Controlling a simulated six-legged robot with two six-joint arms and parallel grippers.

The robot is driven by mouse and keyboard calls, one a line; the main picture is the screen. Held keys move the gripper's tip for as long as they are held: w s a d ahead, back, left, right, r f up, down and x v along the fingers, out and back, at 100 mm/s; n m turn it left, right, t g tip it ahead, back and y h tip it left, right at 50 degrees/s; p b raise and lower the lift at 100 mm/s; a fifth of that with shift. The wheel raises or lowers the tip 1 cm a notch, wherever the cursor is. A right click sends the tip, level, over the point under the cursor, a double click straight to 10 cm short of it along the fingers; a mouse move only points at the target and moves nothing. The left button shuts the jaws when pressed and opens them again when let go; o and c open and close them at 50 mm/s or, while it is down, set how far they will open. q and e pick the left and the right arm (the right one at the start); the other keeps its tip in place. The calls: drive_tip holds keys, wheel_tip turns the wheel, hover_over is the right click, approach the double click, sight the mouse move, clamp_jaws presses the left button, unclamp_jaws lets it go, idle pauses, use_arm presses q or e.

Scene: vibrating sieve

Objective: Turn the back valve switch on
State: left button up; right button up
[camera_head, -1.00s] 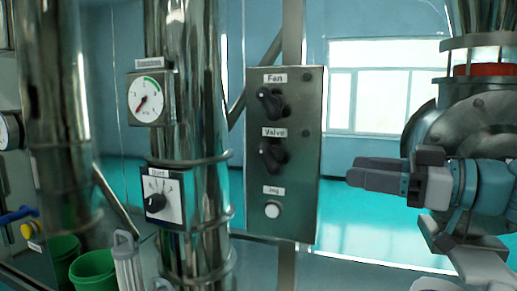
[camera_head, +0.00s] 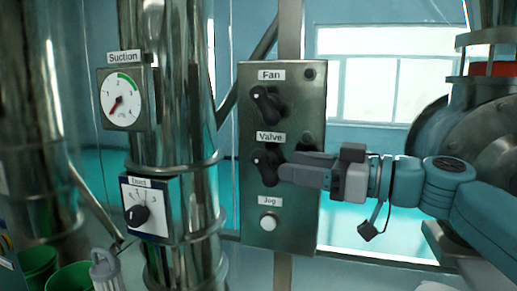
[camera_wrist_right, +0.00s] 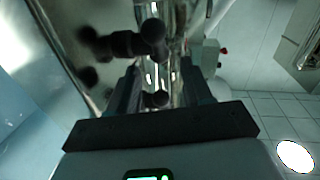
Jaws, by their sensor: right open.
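The Valve switch (camera_head: 266,165) is a black rotary knob with a lever handle on a grey metal panel (camera_head: 292,225). Its handle points to the upper left in the head view. My right gripper (camera_head: 284,171) comes in from the right, with its fingertips at the right side of this knob; contact cannot be told. In the right wrist view the gripper (camera_wrist_right: 160,78) is open, and a dark round knob end (camera_wrist_right: 156,98) shows between its fingers. Another dark knob (camera_wrist_right: 150,38) shows beyond them. My left gripper is not in view.
The Fan knob (camera_head: 266,103) is above the Valve knob and the white Jog button (camera_head: 268,223) below. A Suction gauge (camera_head: 122,102) and a Duct dial (camera_head: 150,212) are on the steel pipe to the left. Large metal machinery (camera_head: 490,130) is at right.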

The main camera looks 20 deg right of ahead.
sight(261, 160)
drive_tip(key=p+x, duration=0.2)
drive_tip(key=x, duration=0.4)
drive_tip(key=shift+w+a, duration=0.15)
drive_tip(key=shift+w, duration=0.1)
drive_tip(key=shift+w+a, duration=0.35)
drive_tip(key=shift+a, duration=0.25)
drive_tip(key=shift+d+f, duration=0.1)
drive_tip(key=shift+d, duration=0.1)
clamp_jaws()
